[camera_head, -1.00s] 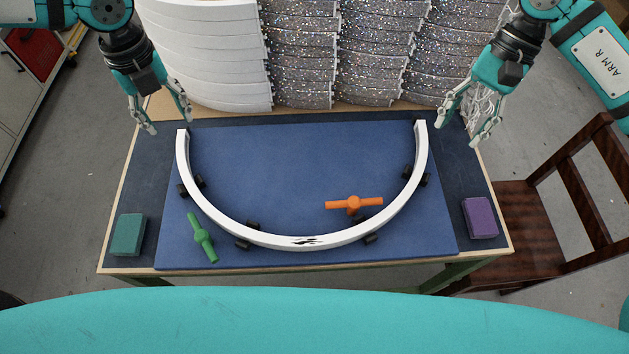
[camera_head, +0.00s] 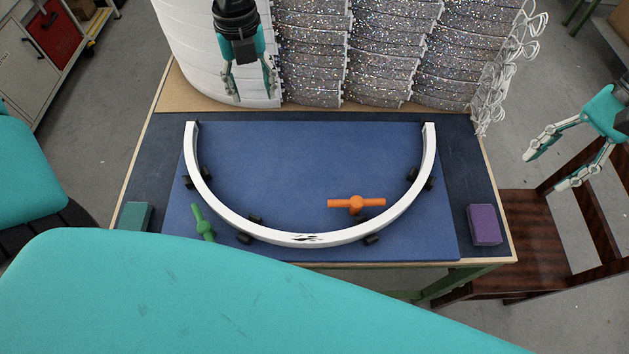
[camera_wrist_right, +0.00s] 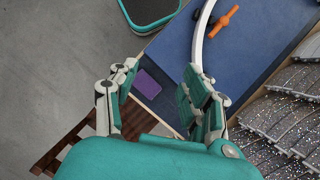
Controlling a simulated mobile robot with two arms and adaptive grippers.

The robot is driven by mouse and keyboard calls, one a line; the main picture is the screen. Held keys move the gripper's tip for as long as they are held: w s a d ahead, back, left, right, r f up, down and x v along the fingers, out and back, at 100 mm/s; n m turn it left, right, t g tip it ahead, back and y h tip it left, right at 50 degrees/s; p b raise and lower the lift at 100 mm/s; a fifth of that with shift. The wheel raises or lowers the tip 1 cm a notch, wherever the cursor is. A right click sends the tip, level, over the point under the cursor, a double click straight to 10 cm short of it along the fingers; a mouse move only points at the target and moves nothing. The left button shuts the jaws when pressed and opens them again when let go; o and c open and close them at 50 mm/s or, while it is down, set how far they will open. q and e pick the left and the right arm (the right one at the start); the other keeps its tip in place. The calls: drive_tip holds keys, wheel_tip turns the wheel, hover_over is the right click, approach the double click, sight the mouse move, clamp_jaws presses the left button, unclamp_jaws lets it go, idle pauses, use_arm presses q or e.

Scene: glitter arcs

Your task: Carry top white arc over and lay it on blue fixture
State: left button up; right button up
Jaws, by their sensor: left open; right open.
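A white arc (camera_head: 330,238) with a dark scuff at its middle lies on the blue fixture (camera_head: 300,175), its ends pointing to the back. Several black pegs stand beside it on both sides. Part of the arc (camera_wrist_right: 199,42) also shows in the right wrist view. A stack of white arcs (camera_head: 205,50) stands behind the fixture. My left gripper (camera_head: 252,97) is open and empty, in front of the white stack's right part. My right gripper (camera_head: 545,173) is open and empty, out to the right of the table; it also shows in the right wrist view (camera_wrist_right: 160,72).
An orange clamp (camera_head: 356,204) and a green clamp (camera_head: 203,222) lie by the arc. A purple block (camera_head: 484,225) and a teal block (camera_head: 135,216) sit at the sides. Glittery arc stacks (camera_head: 375,50) stand at the back. A wooden chair (camera_head: 532,225) is at the right.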

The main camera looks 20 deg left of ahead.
drive_tip(key=a+v, duration=0.1)
drive_tip(key=v, duration=0.8)
drive_tip(key=shift+w+r, duration=0.3)
drive_tip(key=shift+r, duration=0.15)
drive_tip(key=shift+f, duration=0.15)
